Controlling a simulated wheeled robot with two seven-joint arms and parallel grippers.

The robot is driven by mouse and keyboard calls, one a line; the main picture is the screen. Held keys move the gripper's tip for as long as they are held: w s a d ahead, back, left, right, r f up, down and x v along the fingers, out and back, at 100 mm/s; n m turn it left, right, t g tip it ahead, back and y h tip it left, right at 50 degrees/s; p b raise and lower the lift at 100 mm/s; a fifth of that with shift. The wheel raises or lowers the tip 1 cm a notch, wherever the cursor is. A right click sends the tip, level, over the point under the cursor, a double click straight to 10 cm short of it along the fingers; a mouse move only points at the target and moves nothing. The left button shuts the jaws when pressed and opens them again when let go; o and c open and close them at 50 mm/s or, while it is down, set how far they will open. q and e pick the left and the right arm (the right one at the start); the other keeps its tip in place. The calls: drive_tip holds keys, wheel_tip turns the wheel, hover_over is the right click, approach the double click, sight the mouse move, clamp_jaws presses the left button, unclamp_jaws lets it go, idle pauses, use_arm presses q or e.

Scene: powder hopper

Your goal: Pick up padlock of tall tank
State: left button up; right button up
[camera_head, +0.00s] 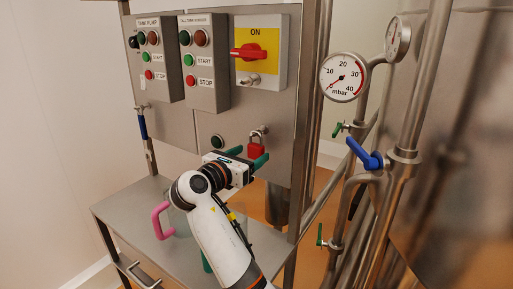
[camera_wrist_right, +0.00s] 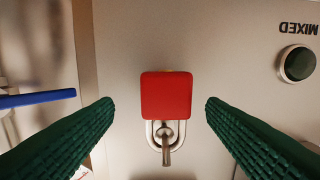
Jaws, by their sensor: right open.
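The red padlock (camera_head: 256,150) hangs by its metal shackle from a hasp on the grey steel panel, below the yellow switch plate. In the right wrist view the padlock (camera_wrist_right: 166,96) is in the middle, with its shackle and a metal staple below it in that picture. My right gripper (camera_head: 249,157) is open, its green ridged fingers pointing at the panel. In the wrist view the fingers lie to either side of the padlock, with a clear gap on each side. My left gripper is not seen.
The panel carries two button boxes (camera_head: 205,66) and a red rotary switch (camera_head: 252,52). A round button (camera_wrist_right: 297,64) sits beside the padlock. A pink handle (camera_head: 159,221) shows over the steel table (camera_head: 125,208). Pipes with a blue valve handle (camera_head: 364,154) stand at right.

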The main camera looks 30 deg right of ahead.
sight(254, 148)
drive_tip(key=x, duration=0.1)
drive_tip(key=p+x, duration=0.1)
drive_tip(key=x, duration=0.1)
drive_tip(key=shift+w+d+r, duration=0.2)
drive_tip(key=shift+w+r, duration=0.15)
drive_tip(key=shift+w+d+f, duration=0.15)
drive_tip(key=shift+d+f, duration=0.05)
drive_tip(key=shift+d, duration=0.2)
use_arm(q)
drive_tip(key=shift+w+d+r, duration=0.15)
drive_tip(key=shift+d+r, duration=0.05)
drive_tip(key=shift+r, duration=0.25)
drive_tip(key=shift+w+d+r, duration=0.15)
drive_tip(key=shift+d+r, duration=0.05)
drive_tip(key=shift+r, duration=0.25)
use_arm(e)
drive_tip(key=shift+a, duration=0.1)
drive_tip(key=shift+c, duration=0.2)
drive_tip(key=shift+c, duration=1.4)
drive_tip(key=c, duration=0.8)
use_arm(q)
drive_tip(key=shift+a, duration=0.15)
use_arm(e)
drive_tip(key=shift+o, duration=0.2)
drive_tip(key=shift+r, duration=0.15)
